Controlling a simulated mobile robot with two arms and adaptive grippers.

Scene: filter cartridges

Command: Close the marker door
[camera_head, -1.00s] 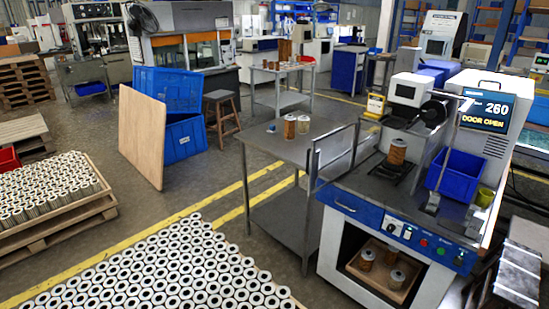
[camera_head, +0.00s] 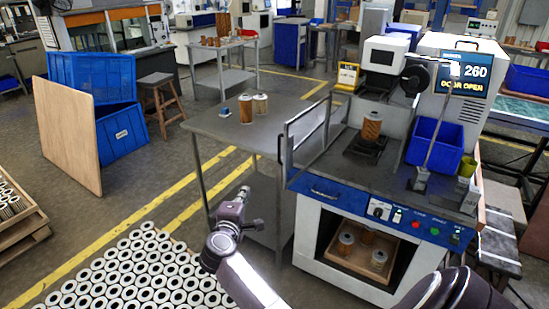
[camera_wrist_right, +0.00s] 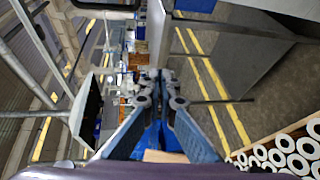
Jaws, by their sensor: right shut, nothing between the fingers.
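The marker machine (camera_head: 350,200) stands at the right, and its display (camera_head: 465,80) reads 260 and DOOR OPEN. The marker door (camera_head: 305,133), a clear pane in a grey metal frame, stands open at the machine's left front corner. A filter cartridge (camera_head: 371,127) stands upright inside on a dark fixture. My right gripper (camera_head: 242,194) is shut and empty, to the lower left of the door and apart from it in the head view. In the right wrist view its fingers (camera_wrist_right: 160,76) meet at the tips. My left gripper is not in view.
A steel table (camera_head: 225,125) with two cartridges stands left of the door. Several white-ended cartridges (camera_head: 120,280) fill the lower left. A blue bin (camera_head: 434,143) sits on the machine's right side, and a tray (camera_head: 362,258) with cartridges is in its lower bay.

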